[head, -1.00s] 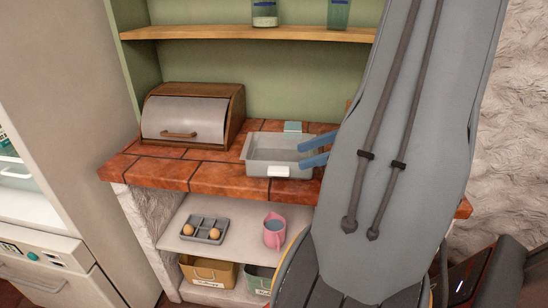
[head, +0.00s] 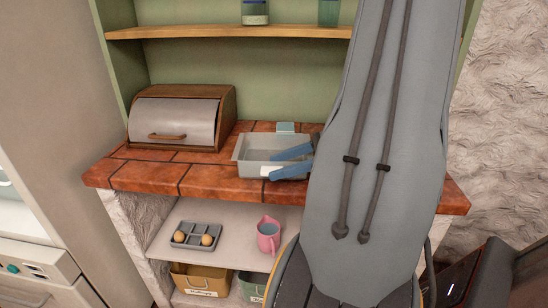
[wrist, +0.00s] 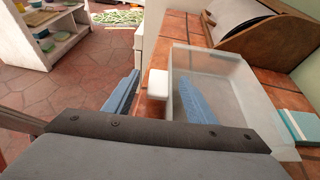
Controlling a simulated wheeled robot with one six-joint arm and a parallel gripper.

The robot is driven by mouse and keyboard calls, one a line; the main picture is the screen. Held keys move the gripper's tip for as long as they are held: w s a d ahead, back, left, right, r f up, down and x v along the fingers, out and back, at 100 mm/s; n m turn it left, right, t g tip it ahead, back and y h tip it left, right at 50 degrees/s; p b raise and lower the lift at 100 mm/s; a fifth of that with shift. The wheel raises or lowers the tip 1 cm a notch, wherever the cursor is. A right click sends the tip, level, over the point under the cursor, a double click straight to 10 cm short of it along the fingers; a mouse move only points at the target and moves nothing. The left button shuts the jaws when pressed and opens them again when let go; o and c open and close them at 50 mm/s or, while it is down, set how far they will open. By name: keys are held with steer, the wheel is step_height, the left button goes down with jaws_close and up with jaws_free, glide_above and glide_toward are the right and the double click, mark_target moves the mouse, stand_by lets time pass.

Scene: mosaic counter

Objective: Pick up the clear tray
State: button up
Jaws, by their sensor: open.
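The clear tray (head: 243,151) is a pale, see-through rectangular box on the tiled counter. In the wrist view my gripper (wrist: 158,75) straddles the tray's handle side. One finger shows over or inside the tray (wrist: 222,72), the other outside it, with the white handle between their tips. I cannot tell whether either finger touches the tray.
A wooden bread box (head: 180,116) stands left of the tray on the brick-red counter (head: 150,177). The shelf below holds a grey egg tray (head: 195,236) and a pink jug (head: 268,235). An upper wooden shelf (head: 225,32) runs above. My arm hides the counter's right part.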

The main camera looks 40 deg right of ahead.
steer(key=shift+x, duration=1.15)
steer(key=c, duration=1.2)
steer(key=shift+c, duration=0.2)
step_height(320, 180, up, 10)
steer(key=shift+r, duration=0.1)
